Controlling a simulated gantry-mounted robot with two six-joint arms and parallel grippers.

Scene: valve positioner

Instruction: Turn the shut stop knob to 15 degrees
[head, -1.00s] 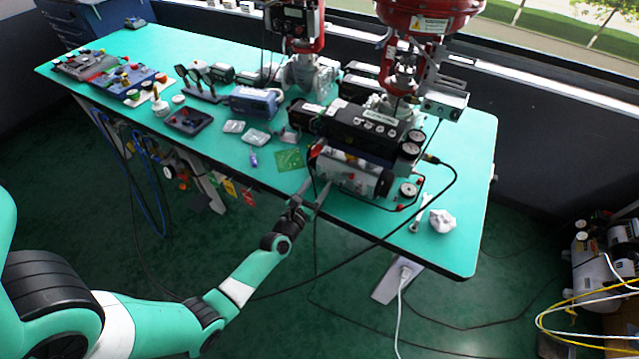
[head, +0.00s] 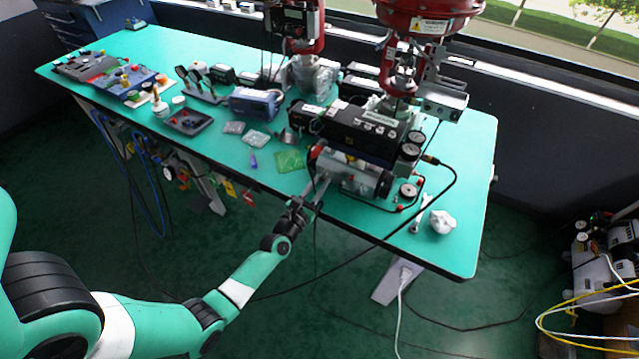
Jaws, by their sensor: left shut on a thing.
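The valve positioner is a black box (head: 362,133) with a silver cylinder (head: 350,172) lying along its front, near the table's front edge. My left gripper (head: 319,178) reaches up from the lower left to the left end of this cylinder. Its fingers are shut at that end, on what appears to be the shut stop knob. The knob itself is hidden by the fingers and too small to make out, so its angle cannot be read. My right gripper is not in view.
Round gauges (head: 408,190) and a black cable lie right of the cylinder. A wrench (head: 420,214) and a crumpled white cloth (head: 442,221) are on the green table (head: 462,180). A green circuit board (head: 290,161) lies left of the gripper. Red valve actuators rise behind.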

